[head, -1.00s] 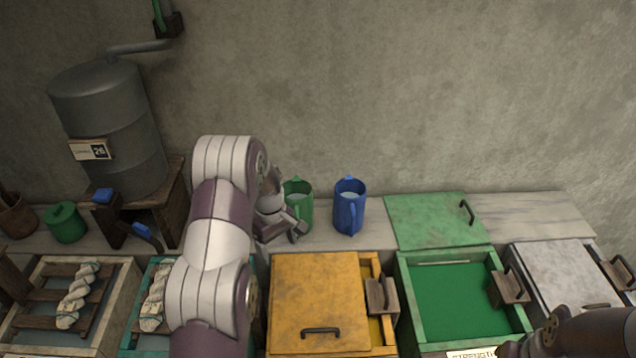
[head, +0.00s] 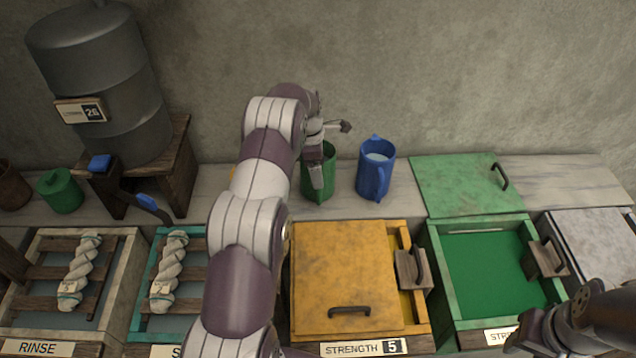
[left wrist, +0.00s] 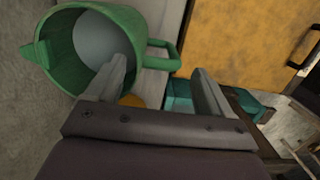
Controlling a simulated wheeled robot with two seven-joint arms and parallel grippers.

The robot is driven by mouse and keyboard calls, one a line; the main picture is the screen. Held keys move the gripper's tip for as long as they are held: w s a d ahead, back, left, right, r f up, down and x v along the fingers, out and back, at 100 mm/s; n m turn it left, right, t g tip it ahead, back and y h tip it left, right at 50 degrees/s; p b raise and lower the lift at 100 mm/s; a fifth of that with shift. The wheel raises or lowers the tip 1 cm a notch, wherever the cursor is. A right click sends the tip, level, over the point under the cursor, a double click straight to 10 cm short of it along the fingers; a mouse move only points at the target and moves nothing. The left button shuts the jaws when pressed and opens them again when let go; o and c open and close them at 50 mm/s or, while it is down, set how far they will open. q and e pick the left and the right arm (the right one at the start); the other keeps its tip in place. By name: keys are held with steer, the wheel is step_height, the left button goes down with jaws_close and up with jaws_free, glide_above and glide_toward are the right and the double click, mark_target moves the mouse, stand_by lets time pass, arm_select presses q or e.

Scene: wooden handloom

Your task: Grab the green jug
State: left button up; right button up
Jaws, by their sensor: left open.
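The green jug (head: 322,178) stands upright on the back shelf, partly covered by my left gripper in the head view. In the left wrist view the green jug (left wrist: 62,48) is at upper left, with pale contents and its handle (left wrist: 163,56) pointing right. My left gripper (head: 331,152) is open over the jug. In the left wrist view its fingertips (left wrist: 160,68) lie on either side of the handle in the picture, one overlapping the jug's mouth; contact cannot be told. My right gripper (head: 535,335) is at lower right, its jaws unclear.
A blue jug (head: 376,172) stands just right of the green one. In front are a yellow-lidded vat (head: 345,275) and an open green vat (head: 490,270). A green lid (head: 455,185) lies on the shelf. A grey tank (head: 95,80) and a green canister (head: 60,190) are at left.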

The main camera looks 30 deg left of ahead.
mark_target(318, 195)
arm_select(q)
steer(key=f, duration=0.2)
steer(key=d+f+p, duration=0.1)
steer(key=f, duration=0.1)
steer(key=shift+f, duration=0.2)
steer(key=shift+w+a+f, duration=0.1)
steer(key=shift+a+f, duration=0.05)
steer(key=shift+f, duration=0.25)
steer(key=shift+r, duration=0.1)
jaws_close()
steer(key=shift+w+r, duration=0.1)
steer(key=shift+r, duration=0.15)
